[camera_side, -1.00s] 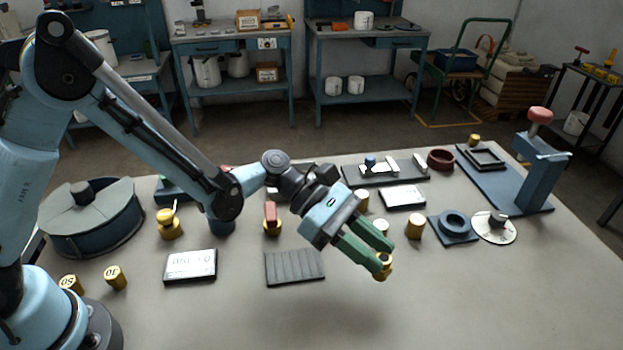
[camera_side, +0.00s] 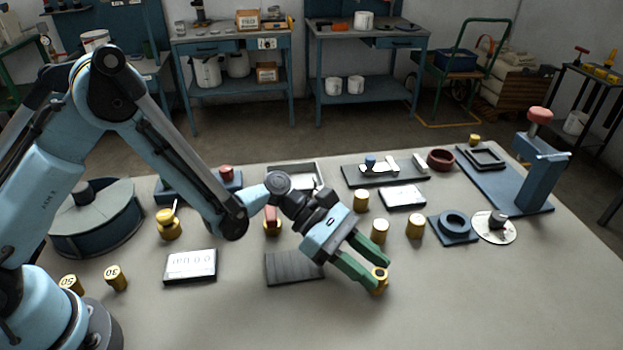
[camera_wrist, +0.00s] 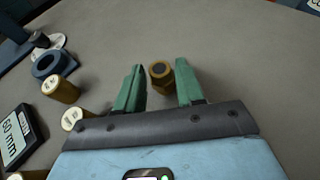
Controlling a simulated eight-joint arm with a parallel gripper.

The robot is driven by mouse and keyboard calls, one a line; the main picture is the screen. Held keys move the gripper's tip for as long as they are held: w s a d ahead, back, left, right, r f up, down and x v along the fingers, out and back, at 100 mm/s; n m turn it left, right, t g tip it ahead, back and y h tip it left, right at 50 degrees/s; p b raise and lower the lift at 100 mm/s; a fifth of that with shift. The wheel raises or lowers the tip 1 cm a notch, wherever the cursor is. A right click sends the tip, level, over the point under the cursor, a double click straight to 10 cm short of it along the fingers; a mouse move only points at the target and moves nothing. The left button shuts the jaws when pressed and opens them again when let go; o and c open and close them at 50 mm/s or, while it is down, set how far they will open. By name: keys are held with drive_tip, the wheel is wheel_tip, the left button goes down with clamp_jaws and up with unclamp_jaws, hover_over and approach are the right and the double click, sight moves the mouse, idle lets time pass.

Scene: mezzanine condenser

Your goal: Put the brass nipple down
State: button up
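The brass nipple (camera_side: 379,279) is a short yellow-brown piece at the tips of my gripper's green fingers. My gripper (camera_side: 372,278) points down and to the right, low over the front middle of the table. In the wrist view the nipple (camera_wrist: 161,75) stands between the two fingertips, its dark round end showing.
Brass cylinders (camera_side: 415,225) stand behind the gripper, one (camera_side: 379,230) quite near. A ribbed grey pad (camera_side: 294,267) lies to the left. A blue block with a ring (camera_side: 454,226) and a round dial (camera_side: 495,228) are to the right. The grey table (camera_side: 470,300) is clear in front.

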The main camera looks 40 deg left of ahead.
drive_tip(key=shift+o, duration=1.4)
